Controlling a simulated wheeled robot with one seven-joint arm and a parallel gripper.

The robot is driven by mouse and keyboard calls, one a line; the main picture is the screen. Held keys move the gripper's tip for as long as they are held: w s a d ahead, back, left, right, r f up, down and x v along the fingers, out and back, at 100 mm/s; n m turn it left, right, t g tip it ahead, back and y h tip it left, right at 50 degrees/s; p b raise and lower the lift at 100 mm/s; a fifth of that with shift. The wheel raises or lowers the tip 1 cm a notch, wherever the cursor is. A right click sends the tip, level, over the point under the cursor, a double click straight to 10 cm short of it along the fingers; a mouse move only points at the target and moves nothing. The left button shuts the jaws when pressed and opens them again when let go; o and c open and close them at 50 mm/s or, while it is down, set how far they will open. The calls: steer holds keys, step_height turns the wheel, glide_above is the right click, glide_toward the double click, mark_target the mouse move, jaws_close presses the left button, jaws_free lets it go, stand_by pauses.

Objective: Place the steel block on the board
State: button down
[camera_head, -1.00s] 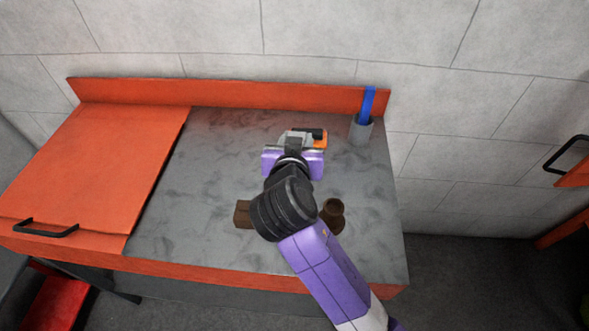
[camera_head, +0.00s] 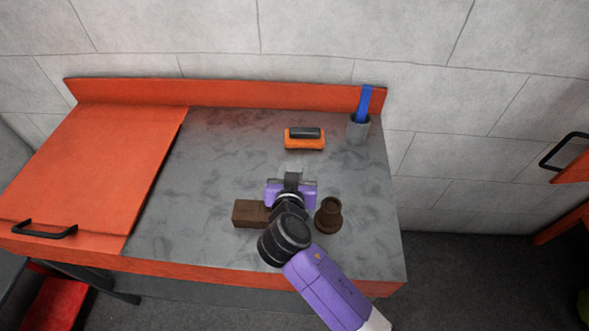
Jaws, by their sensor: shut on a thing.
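My gripper (camera_head: 292,178) is over the middle of the bench, its purple body seen from above and behind. It is shut on a small pale grey piece, seemingly the steel block (camera_head: 292,169), which shows just beyond the fingers. Its outline blends with the grey top, and the gripper hides part of it. A brown, wood-like block (camera_head: 249,213) lies left of my wrist, its right end close to or behind the wrist. It may be the board, but I cannot tell for certain.
An orange item with a dark top (camera_head: 304,139) lies beyond my gripper. A brown round pot-like piece (camera_head: 328,216) stands close right of my wrist. A grey cup (camera_head: 358,128) with a blue tool stands at the back right. The bench top (camera_head: 200,180) is clear at left.

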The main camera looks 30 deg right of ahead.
steer(key=shift+f, duration=0.1)
steer(key=c, duration=0.9)
jaws_free()
steer(key=b+v, duration=0.1)
steer(key=v, duration=1.1)
steer(key=shift+b, duration=0.3)
